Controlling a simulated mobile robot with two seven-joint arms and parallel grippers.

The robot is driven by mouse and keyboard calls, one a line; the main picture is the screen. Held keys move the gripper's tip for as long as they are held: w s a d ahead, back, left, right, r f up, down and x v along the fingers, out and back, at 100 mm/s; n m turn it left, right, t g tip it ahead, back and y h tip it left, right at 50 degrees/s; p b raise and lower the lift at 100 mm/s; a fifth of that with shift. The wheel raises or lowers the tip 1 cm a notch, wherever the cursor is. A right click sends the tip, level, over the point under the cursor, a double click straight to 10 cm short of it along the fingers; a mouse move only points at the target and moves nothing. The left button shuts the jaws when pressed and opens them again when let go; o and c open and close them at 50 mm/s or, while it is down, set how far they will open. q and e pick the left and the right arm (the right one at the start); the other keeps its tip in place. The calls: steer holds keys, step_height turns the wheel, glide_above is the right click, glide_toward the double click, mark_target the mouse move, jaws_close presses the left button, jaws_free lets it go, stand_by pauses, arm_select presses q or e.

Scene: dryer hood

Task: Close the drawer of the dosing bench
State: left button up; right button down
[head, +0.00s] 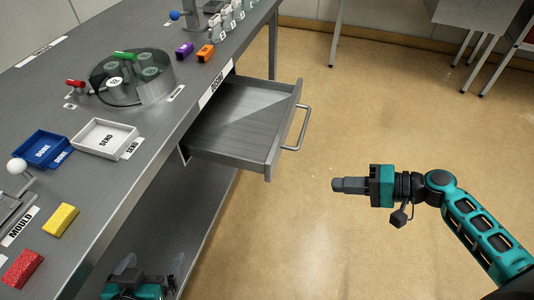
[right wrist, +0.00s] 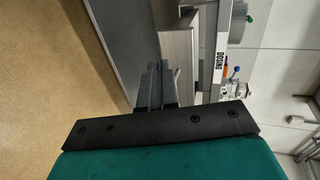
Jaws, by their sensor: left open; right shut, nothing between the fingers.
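The grey drawer (head: 232,118) of the dosing bench (head: 160,130) stands pulled out and looks empty inside. Its bar handle (head: 302,128) is on the front panel, facing right over the floor. The label DOSING is on the bench edge above it. My right gripper (head: 336,184) is shut and empty, to the right of and nearer than the handle, apart from it. In the right wrist view its fingers (right wrist: 156,85) point toward the drawer (right wrist: 178,55). My left gripper (head: 151,265) is open, low at the bottom beside the bench, far from the drawer.
The bench top carries a round clear carousel (head: 130,78), a white SEND tray (head: 104,138), a blue DONE tray (head: 48,148), and yellow (head: 61,220) and red (head: 22,268) blocks. Open floor (head: 390,110) lies right of the drawer. Metal table legs stand at the back right.

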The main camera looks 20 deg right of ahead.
mark_target(198, 150)
steer(key=shift+y, duration=0.3)
steer(key=x, duration=0.4)
steer(key=w+r+x, duration=0.1)
steer(key=x, duration=0.4)
steer(key=r+x, duration=0.1)
steer(key=x, duration=0.4)
steer(key=shift+w+d+r, duration=0.1)
steer(key=shift+w, duration=0.1)
arm_select(q)
steer(key=shift+w+f, duration=0.15)
steer(key=shift+w, duration=0.1)
steer(key=shift+w, duration=0.1)
arm_select(e)
steer(key=shift+w, duration=0.1)
